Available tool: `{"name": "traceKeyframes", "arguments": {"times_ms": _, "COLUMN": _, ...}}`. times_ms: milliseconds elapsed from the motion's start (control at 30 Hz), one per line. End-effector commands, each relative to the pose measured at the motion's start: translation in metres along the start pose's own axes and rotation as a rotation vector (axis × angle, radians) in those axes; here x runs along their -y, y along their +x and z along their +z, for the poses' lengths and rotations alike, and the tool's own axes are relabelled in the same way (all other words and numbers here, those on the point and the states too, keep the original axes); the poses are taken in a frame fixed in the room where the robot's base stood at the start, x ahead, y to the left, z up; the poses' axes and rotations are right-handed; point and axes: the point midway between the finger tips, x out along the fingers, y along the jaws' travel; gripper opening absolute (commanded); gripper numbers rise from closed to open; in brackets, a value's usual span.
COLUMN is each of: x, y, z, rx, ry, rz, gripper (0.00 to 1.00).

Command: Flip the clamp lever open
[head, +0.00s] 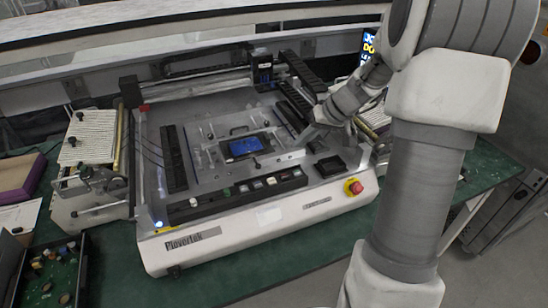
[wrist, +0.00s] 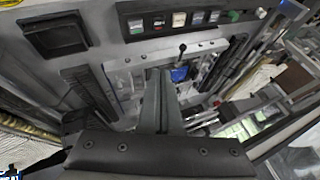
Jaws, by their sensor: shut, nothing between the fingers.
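The clamp lever is a small stick with a black knob at the near edge of the fixture plate. It shows in the wrist view (wrist: 182,49), standing up just beyond my fingertips, and as a small dark shape in the head view (head: 257,164). A blue board (head: 245,147) sits in the fixture behind it and is partly hidden by my fingers in the wrist view (wrist: 179,74). My gripper (wrist: 160,72) is shut and empty. In the head view my gripper (head: 303,138) is right of the board, above the machine. It looks apart from the lever.
A row of buttons (head: 257,185) runs along the front panel. A red emergency stop (head: 355,187) and a black square tray (head: 329,166) are at the right. A gantry head (head: 263,70) stands behind. A clamped rack (head: 90,165) is at the left.

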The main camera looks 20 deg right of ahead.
Motion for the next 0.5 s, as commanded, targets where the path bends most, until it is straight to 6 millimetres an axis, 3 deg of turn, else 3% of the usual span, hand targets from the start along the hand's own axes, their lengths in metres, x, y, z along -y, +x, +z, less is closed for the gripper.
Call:
{"name": "traceKeyframes", "arguments": {"times_ms": 167, "x": 0.001, "y": 0.019, "z": 0.001, "rx": 0.004, "ry": 0.001, "rz": -0.003, "gripper": 0.0}}
{"name": "traceKeyframes", "arguments": {"times_ms": 500, "x": 0.001, "y": 0.09, "z": 0.001, "rx": 0.006, "ry": 0.002, "rz": -0.004, "gripper": 0.0}}
